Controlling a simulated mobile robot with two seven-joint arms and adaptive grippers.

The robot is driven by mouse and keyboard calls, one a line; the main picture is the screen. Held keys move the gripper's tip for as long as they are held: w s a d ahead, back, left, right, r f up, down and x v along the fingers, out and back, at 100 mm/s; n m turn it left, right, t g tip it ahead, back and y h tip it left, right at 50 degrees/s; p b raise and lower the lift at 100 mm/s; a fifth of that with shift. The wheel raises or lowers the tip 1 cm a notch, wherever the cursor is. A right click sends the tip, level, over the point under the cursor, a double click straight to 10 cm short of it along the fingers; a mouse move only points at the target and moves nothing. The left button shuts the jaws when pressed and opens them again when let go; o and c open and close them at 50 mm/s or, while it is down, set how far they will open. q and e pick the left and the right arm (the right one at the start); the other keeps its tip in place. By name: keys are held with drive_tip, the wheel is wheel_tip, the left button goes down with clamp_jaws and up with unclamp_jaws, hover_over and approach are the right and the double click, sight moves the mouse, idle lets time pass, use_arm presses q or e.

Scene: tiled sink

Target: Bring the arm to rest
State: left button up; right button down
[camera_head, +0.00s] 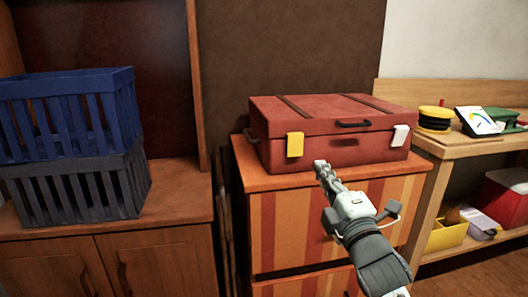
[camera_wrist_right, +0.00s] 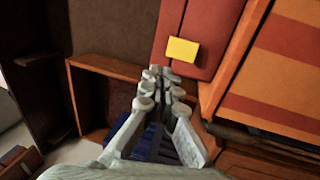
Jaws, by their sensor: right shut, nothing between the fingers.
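My right gripper (camera_head: 322,167) is shut and empty. In the head view it points up and to the left, in front of the striped orange cabinet (camera_head: 292,222) and just below the front of the red suitcase (camera_head: 330,150). In the right wrist view my gripper (camera_wrist_right: 162,72) shows with its fingers together, and the suitcase (camera_wrist_right: 205,25) with its yellow latch (camera_wrist_right: 183,50) lies beyond the fingertips. I cannot tell whether the fingers touch anything. My left gripper is in neither view.
A blue crate (camera_head: 70,112) stands on a grey crate (camera_head: 80,188) on the wooden cabinet (camera_head: 170,200) at left. At right, a shelf (camera_head: 462,146) holds yellow discs (camera_head: 435,118), a gauge (camera_head: 478,121), a yellow bin (camera_head: 446,236) and a red box (camera_head: 505,199).

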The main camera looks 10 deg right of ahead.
drive_tip(key=s+d+f+m+g+h, duration=0.1)
drive_tip(key=s+d+f+m+g, duration=0.15)
drive_tip(key=f, duration=0.75)
drive_tip(key=s+d+f+m+g+h, duration=0.1)
drive_tip(key=s+f+m+g, duration=0.25)
drive_tip(key=f, duration=0.75)
drive_tip(key=s+d+f+m+g, duration=0.15)
drive_tip(key=f+m+g, duration=0.25)
drive_tip(key=f, duration=0.6)
drive_tip(key=s+f+m+g, duration=0.6)
drive_tip(key=s+f+g, duration=0.1)
drive_tip(key=s+f, duration=1.1)
drive_tip(key=s, duration=0.2)
drive_tip(key=shift+s+m, duration=0.4)
